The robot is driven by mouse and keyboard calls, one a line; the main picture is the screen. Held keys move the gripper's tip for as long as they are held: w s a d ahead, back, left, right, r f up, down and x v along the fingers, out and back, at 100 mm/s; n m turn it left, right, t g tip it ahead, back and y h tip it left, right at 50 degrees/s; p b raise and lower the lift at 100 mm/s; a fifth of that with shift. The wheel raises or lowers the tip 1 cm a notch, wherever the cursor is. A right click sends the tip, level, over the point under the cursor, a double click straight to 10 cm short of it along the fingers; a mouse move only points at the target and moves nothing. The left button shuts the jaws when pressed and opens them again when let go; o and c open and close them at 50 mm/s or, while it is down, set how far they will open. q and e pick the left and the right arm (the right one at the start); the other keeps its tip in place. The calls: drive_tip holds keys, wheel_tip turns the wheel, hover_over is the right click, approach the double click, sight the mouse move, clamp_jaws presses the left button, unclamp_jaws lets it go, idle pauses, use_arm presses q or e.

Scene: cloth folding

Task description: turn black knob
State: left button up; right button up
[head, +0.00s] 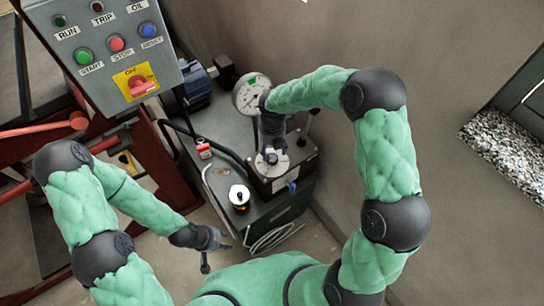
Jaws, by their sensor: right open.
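A small black knob (314,112) tops a thin stem on the right side of the pump unit, just right of the gauge. My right gripper (271,150) points down over the pale round plate on top of the unit, left of that knob. It is open, and its dark fingers blend with the dark fitting there, so I cannot tell whether they touch it. My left gripper (216,252) is low in front of the cabinet, apart from the unit. Its fingers are too small and dark to read.
A control panel (104,52) with coloured buttons and a red switch (140,86) stands upper left. A round gauge (252,94) is behind my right wrist. A white-topped can (239,196) and a red-and-white tag (204,148) are on the cabinet (218,172).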

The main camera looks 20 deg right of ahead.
sight(272, 157)
wheel_tip(272, 157, down, 5)
drive_tip(key=shift+f+b, duration=0.2)
drive_tip(key=shift+b, duration=0.5)
drive_tip(key=shift+c, duration=0.2)
drive_tip(key=c, duration=1.1)
